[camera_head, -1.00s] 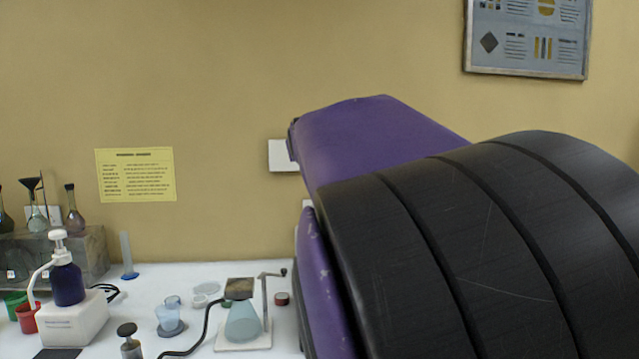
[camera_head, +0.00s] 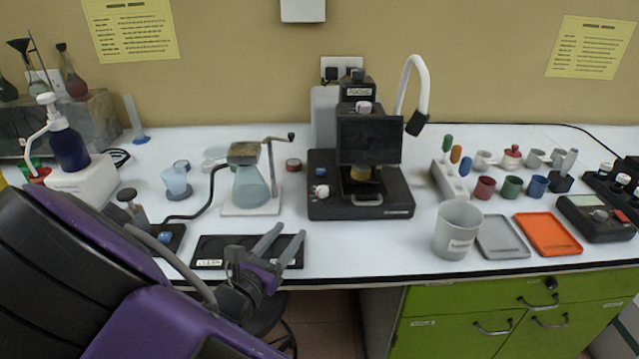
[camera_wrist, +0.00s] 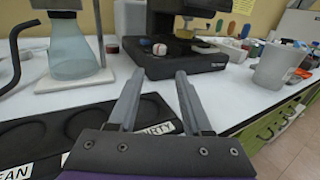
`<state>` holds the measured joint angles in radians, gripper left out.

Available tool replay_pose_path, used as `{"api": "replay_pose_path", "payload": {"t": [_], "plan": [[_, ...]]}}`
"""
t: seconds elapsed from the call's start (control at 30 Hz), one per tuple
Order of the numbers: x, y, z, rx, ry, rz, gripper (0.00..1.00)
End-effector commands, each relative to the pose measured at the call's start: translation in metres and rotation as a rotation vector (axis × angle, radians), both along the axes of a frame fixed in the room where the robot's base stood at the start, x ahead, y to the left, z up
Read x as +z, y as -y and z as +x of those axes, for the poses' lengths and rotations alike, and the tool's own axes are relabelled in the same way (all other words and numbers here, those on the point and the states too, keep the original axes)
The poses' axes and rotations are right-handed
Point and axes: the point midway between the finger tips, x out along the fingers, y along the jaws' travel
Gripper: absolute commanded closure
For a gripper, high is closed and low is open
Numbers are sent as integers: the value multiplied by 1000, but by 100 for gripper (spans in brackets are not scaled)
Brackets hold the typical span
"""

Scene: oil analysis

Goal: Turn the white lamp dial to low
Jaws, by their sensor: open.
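The black instrument (camera_head: 360,208) stands at the middle of the bench, with a dark screen and a white bent-neck lamp (camera_head: 420,75). A white dial with red on it (camera_head: 321,191) sits at the front left of its base; another white and red knob (camera_head: 363,107) is above the screen. I cannot read any dial setting. My gripper (camera_head: 291,232) is open and empty over the black tray, short of the instrument; its fingers (camera_wrist: 159,72) are apart.
A flask stand with a crank (camera_head: 251,210) is left of the instrument. The black tray with round recesses (camera_head: 212,250) lies under my gripper. A grey beaker (camera_head: 458,230), a grey tray (camera_head: 502,238) and an orange tray (camera_head: 548,235) stand right. Bench between tray and instrument is clear.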

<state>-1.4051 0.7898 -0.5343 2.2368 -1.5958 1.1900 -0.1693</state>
Motion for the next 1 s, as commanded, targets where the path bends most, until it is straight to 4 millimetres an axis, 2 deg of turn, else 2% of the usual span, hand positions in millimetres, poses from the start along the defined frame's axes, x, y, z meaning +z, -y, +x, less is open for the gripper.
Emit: {"api": "replay_pose_path", "payload": {"t": [0.17,0.7,0.8,1.0], "plan": [[0,10,18,-1,3,-4,50],[-1,62,121,-3,2,0,50],[0,69,135,-2,2,0,50],[0,77,151,-1,0,1,50]]}}
